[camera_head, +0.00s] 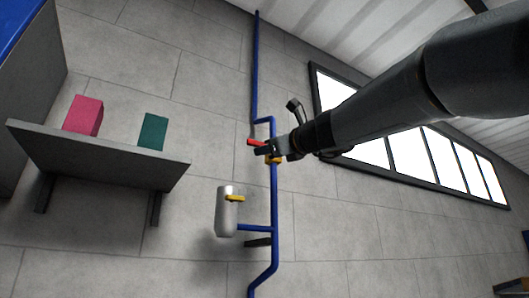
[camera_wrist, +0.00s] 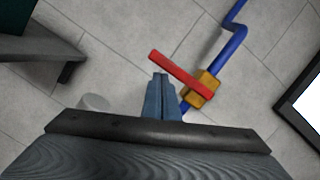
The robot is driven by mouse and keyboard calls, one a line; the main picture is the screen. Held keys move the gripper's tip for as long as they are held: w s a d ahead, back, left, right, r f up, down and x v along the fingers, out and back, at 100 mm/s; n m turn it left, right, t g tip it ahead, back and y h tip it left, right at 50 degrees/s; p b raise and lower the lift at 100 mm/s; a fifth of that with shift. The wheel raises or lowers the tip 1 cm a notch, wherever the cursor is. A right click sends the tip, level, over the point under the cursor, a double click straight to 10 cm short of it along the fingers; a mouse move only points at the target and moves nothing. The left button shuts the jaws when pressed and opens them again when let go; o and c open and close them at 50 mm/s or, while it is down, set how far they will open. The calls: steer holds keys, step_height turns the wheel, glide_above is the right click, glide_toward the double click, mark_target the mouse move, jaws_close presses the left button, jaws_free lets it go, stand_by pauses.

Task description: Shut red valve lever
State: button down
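The red valve lever (camera_head: 257,142) shows in the head view beside the blue pipe, partly covered by my gripper. In the wrist view the red lever (camera_wrist: 180,70) runs from upper left to lower right, roughly crosswise to the pipe. Its right end meets a yellow valve body (camera_wrist: 201,90) on the blue pipe (camera_wrist: 228,50). My gripper (camera_wrist: 160,76) has its two fingers together with nothing visible between them. Its tips lie just below the lever in the wrist view; I cannot tell whether they touch it. My gripper (camera_head: 262,150) also shows in the head view at the valve.
A grey cylinder (camera_head: 223,212) with a yellow part (camera_head: 235,198) hangs on a pipe branch below. A wall shelf (camera_head: 95,152) at left holds a pink box (camera_head: 83,115) and a green box (camera_head: 153,131). A window (camera_head: 400,150) is at right.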

steer(key=shift+s+a+r, duration=0.1)
steer(key=shift+s+r, duration=0.05)
steer(key=shift+r, duration=0.35)
stand_by(0.3)
steer(key=s+d+f+b, duration=0.5)
steer(key=s+f+b, duration=0.2)
steer(key=b, duration=0.1)
steer(key=shift+s+d, duration=0.3)
stand_by(0.7)
